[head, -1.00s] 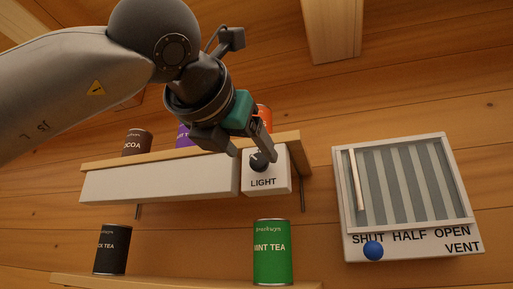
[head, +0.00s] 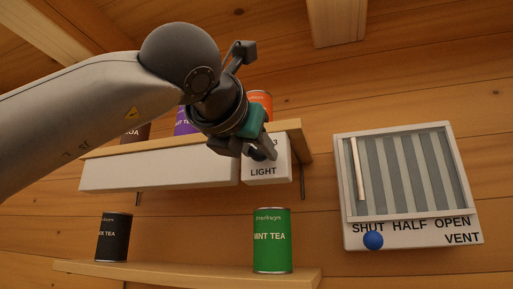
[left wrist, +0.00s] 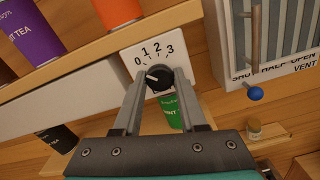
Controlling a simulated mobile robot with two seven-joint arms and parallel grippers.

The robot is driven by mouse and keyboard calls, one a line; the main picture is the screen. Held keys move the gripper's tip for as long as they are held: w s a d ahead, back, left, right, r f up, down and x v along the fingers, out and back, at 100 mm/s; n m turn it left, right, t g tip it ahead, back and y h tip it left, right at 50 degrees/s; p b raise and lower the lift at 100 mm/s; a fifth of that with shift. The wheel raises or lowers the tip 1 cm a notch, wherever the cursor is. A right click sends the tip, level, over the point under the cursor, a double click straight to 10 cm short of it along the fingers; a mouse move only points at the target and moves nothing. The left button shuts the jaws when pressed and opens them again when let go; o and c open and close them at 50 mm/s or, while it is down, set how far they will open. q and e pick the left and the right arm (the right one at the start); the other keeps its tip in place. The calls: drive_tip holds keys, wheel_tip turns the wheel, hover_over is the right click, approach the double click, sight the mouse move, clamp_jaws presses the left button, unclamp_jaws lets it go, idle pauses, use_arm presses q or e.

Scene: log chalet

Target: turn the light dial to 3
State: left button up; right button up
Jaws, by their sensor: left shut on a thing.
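The light dial (left wrist: 159,78) is a dark round knob on a white panel marked 0, 1, 2, 3 (left wrist: 152,60). In the left wrist view its white pointer mark lies on the knob's left side, towards the 0. My left gripper (left wrist: 160,82) is shut on the dial, one finger at each side. In the head view the left gripper (head: 260,152) is at the white LIGHT box (head: 264,174) and largely covers the dial and the scale; only the 3 shows. My right gripper is not in view.
Cans stand on the upper shelf, among them an orange one (head: 261,100) close behind my gripper. A mint tea can (head: 272,240) and a black can (head: 114,237) stand on the lower shelf (head: 190,272). A vent (head: 405,175) with a blue knob (head: 373,240) is at right.

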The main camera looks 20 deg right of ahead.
use_arm(q)
clamp_jaws()
drive_tip(key=shift+m, duration=0.3)
drive_tip(key=m, duration=0.2)
drive_tip(key=shift+m, duration=0.4)
drive_tip(key=m, duration=0.3)
drive_tip(key=shift+r+m, duration=0.1)
drive_tip(key=shift+m, duration=0.2)
drive_tip(key=m, duration=0.5)
drive_tip(key=m+p, duration=0.1)
drive_tip(key=m, duration=0.5)
drive_tip(key=o, duration=0.7)
unclamp_jaws()
drive_tip(key=shift+c, duration=0.2)
